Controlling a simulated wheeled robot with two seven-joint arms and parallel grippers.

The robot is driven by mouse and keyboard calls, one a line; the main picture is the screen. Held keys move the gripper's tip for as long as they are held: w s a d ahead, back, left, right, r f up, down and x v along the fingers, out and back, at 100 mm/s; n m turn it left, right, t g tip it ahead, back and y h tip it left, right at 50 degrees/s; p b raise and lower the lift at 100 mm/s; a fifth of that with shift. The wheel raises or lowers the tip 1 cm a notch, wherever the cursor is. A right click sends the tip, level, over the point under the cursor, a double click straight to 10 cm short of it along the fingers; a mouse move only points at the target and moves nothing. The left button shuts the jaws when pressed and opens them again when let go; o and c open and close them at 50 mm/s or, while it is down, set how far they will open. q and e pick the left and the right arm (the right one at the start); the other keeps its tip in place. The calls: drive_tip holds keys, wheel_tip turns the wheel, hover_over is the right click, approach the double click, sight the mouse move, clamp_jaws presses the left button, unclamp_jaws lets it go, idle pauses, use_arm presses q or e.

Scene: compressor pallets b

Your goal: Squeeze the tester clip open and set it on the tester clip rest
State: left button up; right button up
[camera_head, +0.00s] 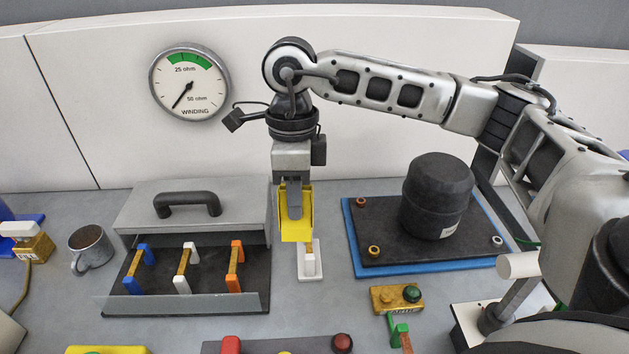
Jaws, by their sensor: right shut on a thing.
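My right gripper (295,212) comes down from above, pointing down, and is shut on the yellow tester clip (296,231). The clip is upright between the fingers. A small white base with a short post, which looks like the tester clip rest (310,272), is just below and slightly right of the clip in the head view. The clip's lower end overlaps the back of this rest in the picture, so I cannot tell whether they touch. The clip's jaws are not clearly visible. My left gripper is not in view.
A black compressor (437,195) stands on a blue-edged pallet (370,268) to the right. A mug (90,247) is far left. A winding gauge (189,82) hangs behind.

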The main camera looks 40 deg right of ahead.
drive_tip(key=m, duration=0.2)
drive_tip(key=d+m, duration=0.1)
drive_tip(key=m, duration=0.2)
drive_tip(key=shift+w+d+t, duration=0.1)
drive_tip(key=shift+t, duration=0.2)
drive_tip(key=d+m, duration=0.1)
drive_tip(key=m, duration=0.3)
drive_tip(key=d+m, duration=0.1)
drive_tip(key=m, duration=0.3)
drive_tip(key=d+m+t, duration=0.1)
drive_tip(key=m, duration=0.3)
drive_tip(key=shift+w, duration=0.3)
use_arm(q)
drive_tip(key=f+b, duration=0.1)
drive_tip(key=b, duration=0.2)
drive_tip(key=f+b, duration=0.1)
drive_tip(key=b, duration=0.1)
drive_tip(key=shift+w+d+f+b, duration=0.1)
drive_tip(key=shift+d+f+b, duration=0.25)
drive_tip(key=shift+b, duration=0.05)
use_arm(e)
wheel_tip(320, 180, down, 6)
drive_tip(key=shift+a, duration=0.25)
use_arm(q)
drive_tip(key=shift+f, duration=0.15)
use_arm(e)
drive_tip(key=shift+d+f, duration=0.1)
drive_tip(key=shift+f, duration=0.1)
